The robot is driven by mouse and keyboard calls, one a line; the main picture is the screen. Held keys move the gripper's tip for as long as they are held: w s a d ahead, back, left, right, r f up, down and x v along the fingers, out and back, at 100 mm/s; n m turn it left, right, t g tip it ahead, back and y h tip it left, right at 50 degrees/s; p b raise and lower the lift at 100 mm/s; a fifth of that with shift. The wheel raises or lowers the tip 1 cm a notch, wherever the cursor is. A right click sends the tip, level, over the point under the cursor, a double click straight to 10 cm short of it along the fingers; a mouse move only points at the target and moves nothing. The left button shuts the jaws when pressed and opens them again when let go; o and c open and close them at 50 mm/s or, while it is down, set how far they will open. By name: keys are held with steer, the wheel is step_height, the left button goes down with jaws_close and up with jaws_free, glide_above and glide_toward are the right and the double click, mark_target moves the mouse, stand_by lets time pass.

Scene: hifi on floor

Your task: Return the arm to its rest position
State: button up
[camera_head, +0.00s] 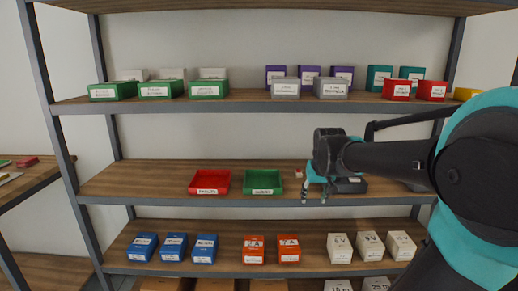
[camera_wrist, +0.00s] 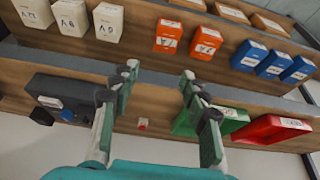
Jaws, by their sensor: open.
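My arm reaches in from the right in the head view, extended in front of the middle shelf (camera_head: 150,178). My gripper (camera_head: 314,198) points down near that shelf's front edge. In the wrist view, my gripper (camera_wrist: 160,76) shows its fingers spread apart with nothing between them. A small white and red item (camera_head: 299,173) lies on the middle shelf just left of the gripper. It also shows beyond the finger gap in the wrist view (camera_wrist: 142,124). A dark box-like device (camera_head: 350,186) is partly hidden behind my gripper.
A red tray (camera_head: 209,190) and a green tray (camera_head: 262,190) sit left of my gripper. The upper shelf (camera_head: 240,103) and lower shelf (camera_head: 220,268) hold rows of labelled boxes. A dark upright post (camera_head: 58,140) stands at the left. The middle shelf's left part is clear.

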steer(key=s+f, duration=1.6)
steer(key=f, duration=0.1)
steer(key=shift+s+d+f, duration=0.2)
steer(key=shift+s, duration=0.1)
